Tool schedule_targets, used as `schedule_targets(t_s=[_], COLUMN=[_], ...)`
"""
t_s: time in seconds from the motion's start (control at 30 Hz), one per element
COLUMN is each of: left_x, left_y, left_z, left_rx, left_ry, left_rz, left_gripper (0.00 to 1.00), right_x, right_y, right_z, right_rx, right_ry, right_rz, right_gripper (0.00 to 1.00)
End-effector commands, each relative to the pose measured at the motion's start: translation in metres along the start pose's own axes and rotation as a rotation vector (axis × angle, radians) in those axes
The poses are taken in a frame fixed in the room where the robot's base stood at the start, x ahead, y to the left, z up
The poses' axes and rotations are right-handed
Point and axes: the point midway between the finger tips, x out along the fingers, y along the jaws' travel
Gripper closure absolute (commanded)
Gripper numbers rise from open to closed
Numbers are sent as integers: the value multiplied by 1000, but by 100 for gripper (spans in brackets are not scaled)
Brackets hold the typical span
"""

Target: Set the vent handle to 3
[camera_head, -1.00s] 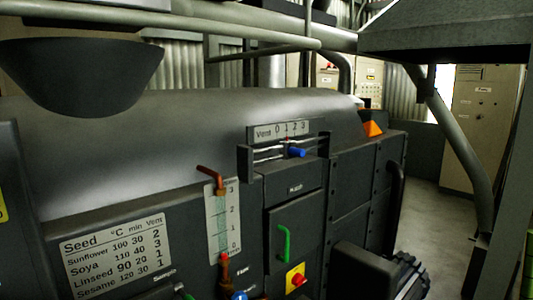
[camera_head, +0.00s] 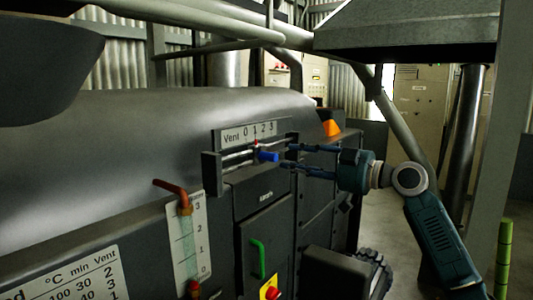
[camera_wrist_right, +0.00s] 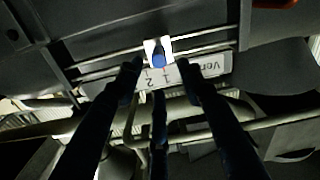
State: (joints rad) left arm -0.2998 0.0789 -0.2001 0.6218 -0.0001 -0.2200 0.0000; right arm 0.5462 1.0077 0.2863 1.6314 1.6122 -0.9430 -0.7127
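The vent handle (camera_head: 268,156) is a blue knob on a slider with two rails, below a plate (camera_head: 249,134) marked "Vent 0 1 2 3". A small red mark above the slider sits near the 1. My right gripper (camera_head: 288,156) comes in from the right, open, its fingertips just short of the knob. In the right wrist view the blue knob (camera_wrist_right: 158,56) on its white slider is centred between the spread fingertips (camera_wrist_right: 158,68), with a gap on each side. A third finger shows below. My left gripper is not in view.
A red-orange lever (camera_head: 172,187) sticks out beside a 0 to 3 gauge (camera_head: 191,240) left of the slider. Below are a green handle (camera_head: 257,258) and a red knob on yellow (camera_head: 271,291). A dark hopper (camera_head: 40,60) hangs at upper left. A slanted pipe (camera_head: 405,130) stands behind my right arm.

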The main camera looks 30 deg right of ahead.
Motion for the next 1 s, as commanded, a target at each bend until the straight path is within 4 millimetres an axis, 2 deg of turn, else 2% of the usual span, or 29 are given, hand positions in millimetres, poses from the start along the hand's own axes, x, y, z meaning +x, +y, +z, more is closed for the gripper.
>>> schedule_targets(t_s=[0.03, 0.1, 0.4, 0.57, 0.8, 0.83, 1.0], left_x=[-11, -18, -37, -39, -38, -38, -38], left_y=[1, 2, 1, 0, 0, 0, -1], left_z=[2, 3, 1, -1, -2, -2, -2], left_rx=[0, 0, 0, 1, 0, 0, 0], left_ry=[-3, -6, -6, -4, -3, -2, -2], left_rz=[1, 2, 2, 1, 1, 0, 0], left_gripper=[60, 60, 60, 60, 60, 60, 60], right_x=[11, 25, 71, 80, 80, 80, 80], right_y=[2, 2, 2, 1, 1, 1, 1], right_z=[-6, -6, -3, 0, 1, 1, 1], right_rx=[3, 3, 5, 1, 1, 1, 1], right_ry=[3, 2, 1, 0, -1, -1, -1], right_rz=[0, -1, 2, 2, 3, 3, 2], right_gripper=[62, 62, 62, 62, 62, 64, 97])
